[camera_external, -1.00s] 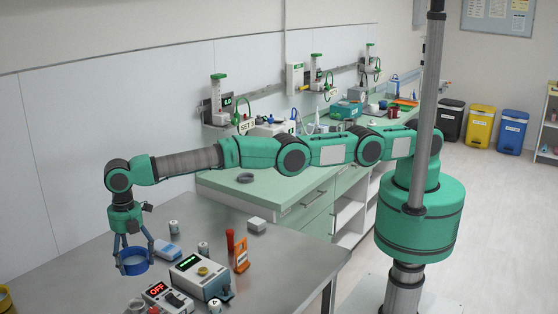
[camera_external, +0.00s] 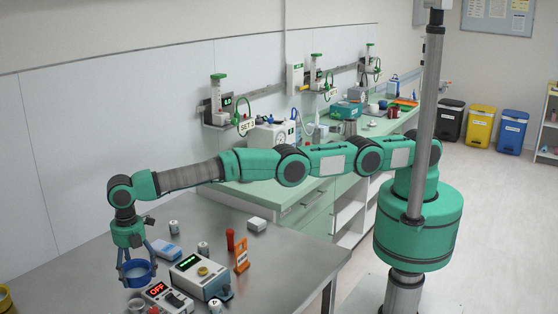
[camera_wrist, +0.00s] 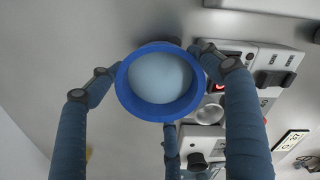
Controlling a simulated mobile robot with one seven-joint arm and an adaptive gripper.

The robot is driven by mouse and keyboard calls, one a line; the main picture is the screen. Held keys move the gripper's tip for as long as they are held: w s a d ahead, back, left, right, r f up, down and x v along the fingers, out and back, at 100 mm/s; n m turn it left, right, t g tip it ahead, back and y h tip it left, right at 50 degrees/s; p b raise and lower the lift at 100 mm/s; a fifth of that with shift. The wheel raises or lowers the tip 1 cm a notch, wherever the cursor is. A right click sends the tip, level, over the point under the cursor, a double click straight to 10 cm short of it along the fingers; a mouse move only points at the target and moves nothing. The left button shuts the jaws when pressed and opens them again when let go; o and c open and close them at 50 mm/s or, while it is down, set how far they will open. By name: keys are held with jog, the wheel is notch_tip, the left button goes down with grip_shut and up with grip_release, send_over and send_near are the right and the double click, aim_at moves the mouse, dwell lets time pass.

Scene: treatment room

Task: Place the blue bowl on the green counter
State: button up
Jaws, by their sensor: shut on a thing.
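The blue bowl (camera_external: 139,271) is held by my gripper (camera_external: 137,270) over the near left part of the grey metal table. The wrist view shows the bowl (camera_wrist: 125,90) from above, with a pale blue inside, and the gripper's fingers (camera_wrist: 162,85) around its rim. My gripper is shut on the bowl. The green counter (camera_external: 262,190) runs along the wall behind the table, and my arm crosses in front of part of it.
On the metal table (camera_external: 205,220) stand a box with a green display (camera_external: 200,275), a device reading OFF (camera_external: 165,297), an orange holder (camera_external: 241,254) and small canisters (camera_external: 204,249). The counter's near end looks mostly clear; devices (camera_external: 270,133) stand farther back.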

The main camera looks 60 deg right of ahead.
jog(key=shift+f+b, duration=0.3)
jog(key=shift+f, duration=1.3)
jog(key=shift+f, duration=0.15)
jog(key=o, duration=0.9)
notch_tip(320, 180, up, 7)
jog(key=shift+f+p, duration=0.1)
jog(key=shift+p, duration=0.9)
notch_tip(320, 180, up, 6)
jog(key=p, duration=0.5)
jog(key=shift+f, duration=0.25)
